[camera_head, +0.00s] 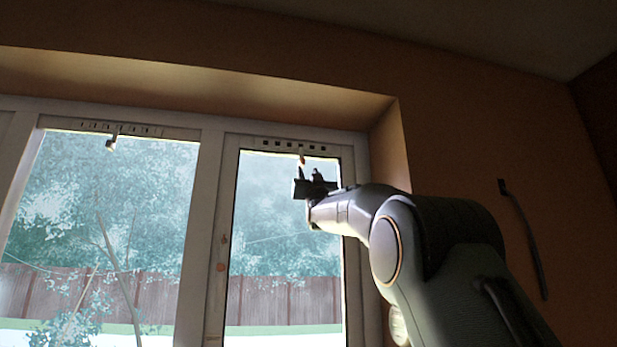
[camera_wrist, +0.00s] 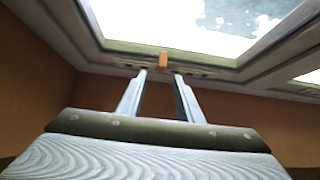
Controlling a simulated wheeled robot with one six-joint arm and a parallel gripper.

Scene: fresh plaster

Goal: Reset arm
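My gripper (camera_head: 306,180) is raised in front of the top of the right window pane in the head view. My arm reaches up to it from the lower right. In the wrist view my gripper's two fingers (camera_wrist: 160,78) stand apart with nothing between them. A small orange piece (camera_wrist: 163,60) shows just beyond the fingertips, against the window frame. It also shows in the head view (camera_head: 302,158), just above the gripper. I cannot tell whether a fingertip touches it.
A white-framed window (camera_head: 211,230) fills the left and middle of the head view. A small hanging piece (camera_head: 111,143) is at the top of its left pane. A dark curved strip (camera_head: 525,240) is on the brown wall at the right. The ceiling (camera_head: 480,25) is above.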

